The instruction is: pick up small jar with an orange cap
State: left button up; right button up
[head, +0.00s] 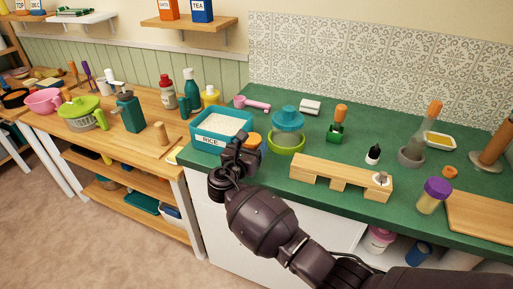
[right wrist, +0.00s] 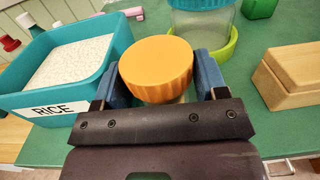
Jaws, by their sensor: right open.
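The small jar has a ridged orange cap (right wrist: 157,68) and stands on the green counter; in the head view the cap (head: 254,138) shows just behind my right gripper (head: 245,152). In the right wrist view my right gripper (right wrist: 162,85) is open, with one blue-padded finger on each side of the jar. A narrow gap shows at the right finger; whether the left finger touches the jar I cannot tell. Most of the jar's body is hidden below the cap and behind the gripper. My left gripper is not in view.
A teal RICE bin (right wrist: 95,95) stands close left of the jar. A blue-lidded container in a green bowl (head: 286,146) is close behind right. A wooden riser (head: 330,174) lies to the right. The counter's front edge is near.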

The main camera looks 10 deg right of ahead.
jog(key=shift+w+d, duration=0.2)
jog(key=shift+w, duration=0.05)
jog(key=shift+s+a, duration=0.1)
jog(key=shift+c, duration=0.3)
jog(key=c, duration=0.7)
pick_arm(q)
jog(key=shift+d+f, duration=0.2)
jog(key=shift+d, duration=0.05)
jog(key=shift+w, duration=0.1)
pick_arm(e)
jog(key=shift+r, duration=0.15)
jog(key=shift+r, duration=0.3)
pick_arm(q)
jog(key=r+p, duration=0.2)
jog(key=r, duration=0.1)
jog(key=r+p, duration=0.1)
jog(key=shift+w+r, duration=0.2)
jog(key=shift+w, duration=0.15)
pick_arm(e)
notch_tip(320, 180, up, 19)
jog(key=shift+r, duration=0.15)
